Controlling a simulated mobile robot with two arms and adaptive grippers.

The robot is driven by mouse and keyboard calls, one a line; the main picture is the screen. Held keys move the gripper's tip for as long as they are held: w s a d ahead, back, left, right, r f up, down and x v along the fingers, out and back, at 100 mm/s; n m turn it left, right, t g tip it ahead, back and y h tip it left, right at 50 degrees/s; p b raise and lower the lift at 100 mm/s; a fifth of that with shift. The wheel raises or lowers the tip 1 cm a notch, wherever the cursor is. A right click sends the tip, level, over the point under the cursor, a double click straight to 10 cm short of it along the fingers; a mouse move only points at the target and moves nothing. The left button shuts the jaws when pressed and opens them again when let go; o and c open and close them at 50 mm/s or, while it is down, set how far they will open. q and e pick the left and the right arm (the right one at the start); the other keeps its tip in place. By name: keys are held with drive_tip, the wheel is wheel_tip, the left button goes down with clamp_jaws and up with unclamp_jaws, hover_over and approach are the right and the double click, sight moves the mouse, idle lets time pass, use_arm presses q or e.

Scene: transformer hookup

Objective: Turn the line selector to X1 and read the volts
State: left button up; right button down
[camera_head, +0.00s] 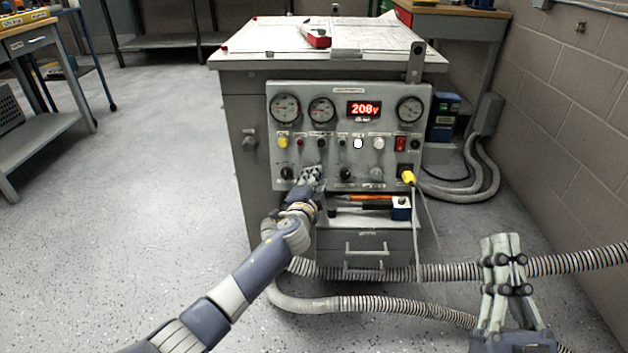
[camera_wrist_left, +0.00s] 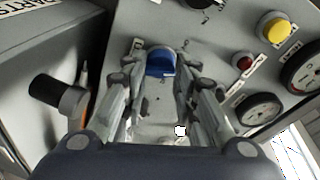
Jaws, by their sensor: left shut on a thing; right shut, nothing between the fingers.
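The grey test panel (camera_head: 449,168) stands on the front of the cabinet, with round gauges, knobs and a red lit display (camera_head: 364,109) that reads 208v. My left gripper (camera_head: 311,175) is at the lower knob row, left of the middle. In the left wrist view its fingers are shut on a blue knob (camera_wrist_left: 160,62). Its pointer and lettering are too small or hidden to read, so I cannot tell its setting. My right gripper (camera_head: 503,240) is shut and empty, low at the right, away from the panel.
A yellow plug (camera_head: 407,177) with a cable sits at the panel's lower right. Tools lie on a shelf (camera_head: 335,221) below. Ribbed hoses (camera_head: 405,302) cross in front of the cabinet. The worktop (camera_head: 275,38) holds drawings and a red item (camera_head: 316,38). The floor at left is clear.

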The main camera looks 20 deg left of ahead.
use_arm(q)
drive_tip(key=shift+d, duration=0.1)
drive_tip(key=o, duration=1)
drive_tip(key=shift+o, duration=0.2)
drive_tip(key=s+d+r, duration=0.1)
drive_tip(key=s, duration=1.1)
